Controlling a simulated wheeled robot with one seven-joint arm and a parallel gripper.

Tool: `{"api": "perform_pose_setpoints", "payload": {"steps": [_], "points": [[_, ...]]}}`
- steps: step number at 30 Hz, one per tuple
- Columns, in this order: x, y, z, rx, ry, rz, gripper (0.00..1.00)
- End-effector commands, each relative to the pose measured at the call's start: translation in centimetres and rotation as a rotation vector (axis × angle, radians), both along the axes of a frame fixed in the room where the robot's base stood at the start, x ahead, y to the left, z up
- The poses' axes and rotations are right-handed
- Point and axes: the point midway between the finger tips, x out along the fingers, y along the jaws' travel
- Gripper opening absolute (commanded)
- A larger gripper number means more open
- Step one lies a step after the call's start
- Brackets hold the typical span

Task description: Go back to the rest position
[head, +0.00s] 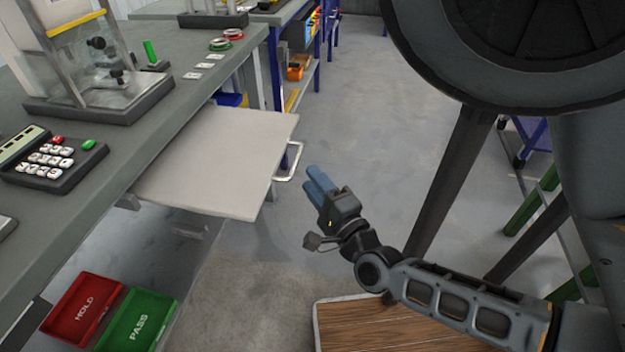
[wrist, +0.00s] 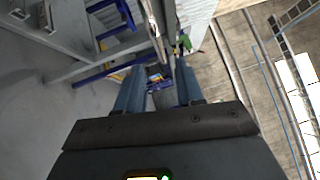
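My gripper (head: 312,177) has two blue fingers and hangs over open floor, to the right of the pale runout board (head: 225,160). In the wrist view my gripper (wrist: 160,72) shows its fingers apart, with a clear gap and nothing held between them. The arm stretches from the lower right of the head view toward the middle, bent at the wrist. The gripper appears clear of the board and touches nothing that I can see.
A grey bench (head: 150,125) runs along the left, with a keypad (head: 50,160) and a clear-walled device (head: 95,75). Red HOLD (head: 82,308) and green PASS (head: 138,322) trays lie below. A metal handle (head: 291,162) juts near the gripper. Floor (head: 350,100) beyond is free.

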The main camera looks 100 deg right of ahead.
Motion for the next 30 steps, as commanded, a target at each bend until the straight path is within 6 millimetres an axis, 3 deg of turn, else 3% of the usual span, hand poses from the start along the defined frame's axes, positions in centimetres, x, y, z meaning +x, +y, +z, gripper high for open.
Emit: {"api": "perform_pose_setpoints", "payload": {"steps": [13,17,20,24,27,30], "points": [[0.1,0.1,0.1,-0.002,0.007,0.004,0.37],[1.7,2.0,1.0,-0.044,0.119,0.088,0.37],[4.2,5.9,2.7,-0.153,0.326,0.246,0.37],[6.9,14.0,5.7,-0.463,0.701,0.540,0.37],[7.3,19.1,7.7,-0.743,0.918,0.713,0.37],[6.7,22.9,9.4,-1.007,1.067,0.830,0.37]]}}
